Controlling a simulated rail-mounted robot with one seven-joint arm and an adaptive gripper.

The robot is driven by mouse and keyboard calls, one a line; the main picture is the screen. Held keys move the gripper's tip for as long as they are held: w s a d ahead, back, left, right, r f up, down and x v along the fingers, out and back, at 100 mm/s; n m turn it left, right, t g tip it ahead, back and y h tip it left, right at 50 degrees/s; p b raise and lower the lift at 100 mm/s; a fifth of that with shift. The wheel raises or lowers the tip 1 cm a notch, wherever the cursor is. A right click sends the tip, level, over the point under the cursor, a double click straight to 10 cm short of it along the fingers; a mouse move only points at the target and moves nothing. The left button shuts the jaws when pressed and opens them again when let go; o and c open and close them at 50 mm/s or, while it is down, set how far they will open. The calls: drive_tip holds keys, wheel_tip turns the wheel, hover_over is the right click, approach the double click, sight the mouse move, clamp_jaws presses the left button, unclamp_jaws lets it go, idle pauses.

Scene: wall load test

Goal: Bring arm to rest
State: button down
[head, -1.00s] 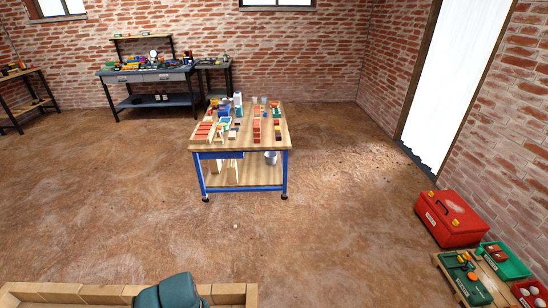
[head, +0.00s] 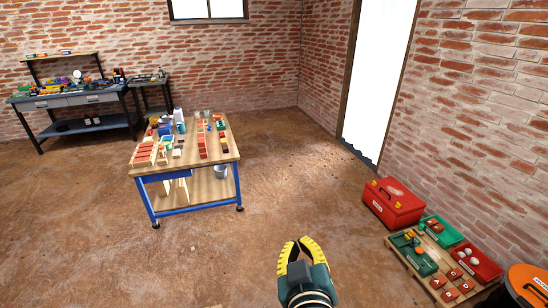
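My gripper (head: 303,246) shows at the bottom middle of the head view, with two yellow-and-black fingers and a dark green body. Its fingers curve toward each other with a gap between the tips. Nothing shows between them. It is over the bare brown floor, apart from every object. The rest of my arm is out of view below the bottom edge.
A blue-framed wheeled table (head: 205,172) with blocks and bottles stands at middle left. A red toolbox (head: 393,203) and a wooden board (head: 420,280) with trays lie at right. An orange round thing (head: 527,284) is at bottom right. A workbench (head: 72,102) stands at back left. The middle floor is clear.

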drive_tip(key=s+d+r+m+t, duration=0.15)
drive_tip(key=s+r+t, duration=0.25)
drive_tip(key=s+r, duration=0.45)
drive_tip(key=s+r+m+t, duration=0.25)
drive_tip(key=s+r, duration=0.25)
drive_tip(key=r, duration=0.6)
wheel_tip(320, 180, up, 36)
drive_tip(key=p, duration=3.5)
drive_tip(key=shift+f+m+t+h, duration=0.2)
drive_tip(key=shift+m+t+h, duration=0.1)
drive_tip(key=shift+m+t, duration=0.15)
drive_tip(key=shift+w+d, duration=0.1)
